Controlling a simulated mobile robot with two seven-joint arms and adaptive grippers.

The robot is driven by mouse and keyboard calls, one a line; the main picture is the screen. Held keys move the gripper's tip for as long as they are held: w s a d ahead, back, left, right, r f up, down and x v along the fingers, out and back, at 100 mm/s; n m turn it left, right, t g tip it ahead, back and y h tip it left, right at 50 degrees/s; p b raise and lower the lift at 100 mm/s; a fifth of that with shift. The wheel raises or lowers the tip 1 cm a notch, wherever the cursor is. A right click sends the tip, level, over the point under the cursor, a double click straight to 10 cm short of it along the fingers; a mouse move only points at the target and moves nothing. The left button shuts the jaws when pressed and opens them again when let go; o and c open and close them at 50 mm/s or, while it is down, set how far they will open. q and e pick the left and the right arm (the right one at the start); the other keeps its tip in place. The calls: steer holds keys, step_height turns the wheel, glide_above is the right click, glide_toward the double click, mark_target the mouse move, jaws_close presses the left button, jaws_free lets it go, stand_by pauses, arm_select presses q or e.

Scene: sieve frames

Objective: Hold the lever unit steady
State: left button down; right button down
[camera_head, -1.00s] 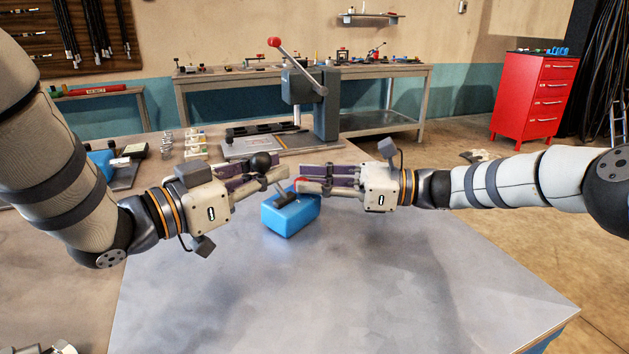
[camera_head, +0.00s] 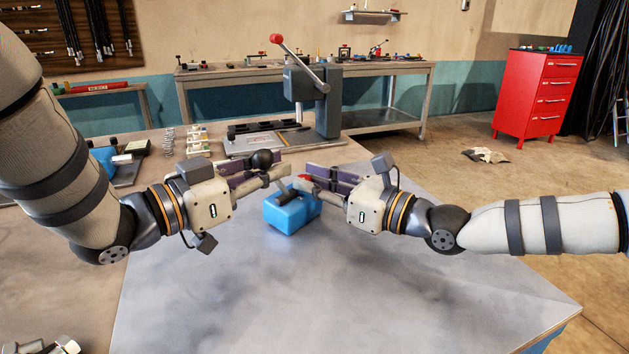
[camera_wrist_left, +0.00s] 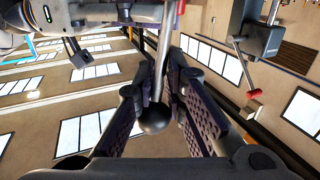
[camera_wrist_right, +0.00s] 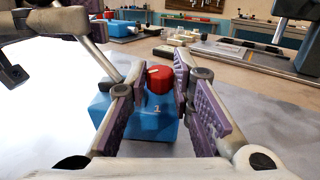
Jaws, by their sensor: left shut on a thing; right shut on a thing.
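The lever unit is a blue block (camera_head: 291,211) on the grey table, with a tilted metal lever ending in a black ball knob (camera_head: 262,159) and a red part (camera_head: 304,178) on top. My left gripper (camera_head: 272,173) is shut on the lever; the left wrist view shows the rod and black ball (camera_wrist_left: 155,119) between its pads. My right gripper (camera_head: 308,181) is at the unit's right side, shut on the red part (camera_wrist_right: 159,79), which shows between its pads in the right wrist view. The block (camera_wrist_right: 140,119) is partly hidden by the fingers there.
A grey lever press (camera_head: 318,100) with a red knob stands behind the unit on its base plate. Small parts (camera_head: 198,142) lie at the back left of the table. The table front (camera_head: 330,300) is clear. A red drawer cabinet (camera_head: 537,95) stands far right.

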steer(key=shift+r, duration=0.1)
steer(key=c, duration=1.4)
jaws_free()
steer(key=shift+d, duration=0.15)
steer(key=v, duration=1.2)
arm_select(q)
steer(key=c, duration=1.6)
jaws_free()
steer(key=shift+o, duration=0.2)
